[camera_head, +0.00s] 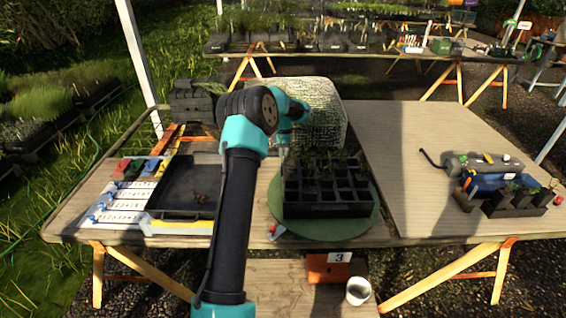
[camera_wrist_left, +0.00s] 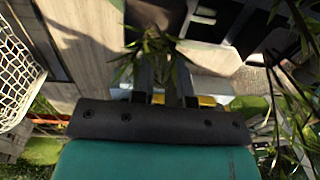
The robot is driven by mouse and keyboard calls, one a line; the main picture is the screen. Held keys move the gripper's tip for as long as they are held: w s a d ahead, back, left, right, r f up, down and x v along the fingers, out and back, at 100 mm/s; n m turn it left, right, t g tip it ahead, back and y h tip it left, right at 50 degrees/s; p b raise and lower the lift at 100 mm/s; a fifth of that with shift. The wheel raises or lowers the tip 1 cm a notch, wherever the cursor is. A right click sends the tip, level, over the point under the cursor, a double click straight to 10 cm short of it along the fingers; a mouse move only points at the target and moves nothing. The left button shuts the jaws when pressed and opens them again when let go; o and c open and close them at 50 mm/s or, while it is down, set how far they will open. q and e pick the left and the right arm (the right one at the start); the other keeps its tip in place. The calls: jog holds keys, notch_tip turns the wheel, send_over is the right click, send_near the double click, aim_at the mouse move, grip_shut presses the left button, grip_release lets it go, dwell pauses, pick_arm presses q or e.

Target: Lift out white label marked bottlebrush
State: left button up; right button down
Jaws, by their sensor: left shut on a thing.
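My left gripper (camera_head: 283,153) reaches down at the back left of a black cell tray (camera_head: 330,208) holding grassy green seedlings (camera_head: 322,158). In the left wrist view its fingers (camera_wrist_left: 160,55) are close together, with narrow green leaves (camera_wrist_left: 148,48) across them. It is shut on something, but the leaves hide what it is. I cannot make out a white label marked bottlebrush or read any lettering in the tray. Several front cells look empty. My right gripper is out of view.
The tray stands on a round green board (camera_head: 370,215). A shallow black tray (camera_head: 185,190) and white label sheets (camera_head: 118,207) lie left. A pale mesh crate (camera_head: 333,98) stands behind. Small pots (camera_head: 510,203) stand right; the bench between is clear.

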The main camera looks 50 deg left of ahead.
pick_arm(q)
jog(key=shift+r, duration=0.15)
grip_shut()
notch_tip(320, 180, up, 18)
dwell(0.4)
dwell(0.4)
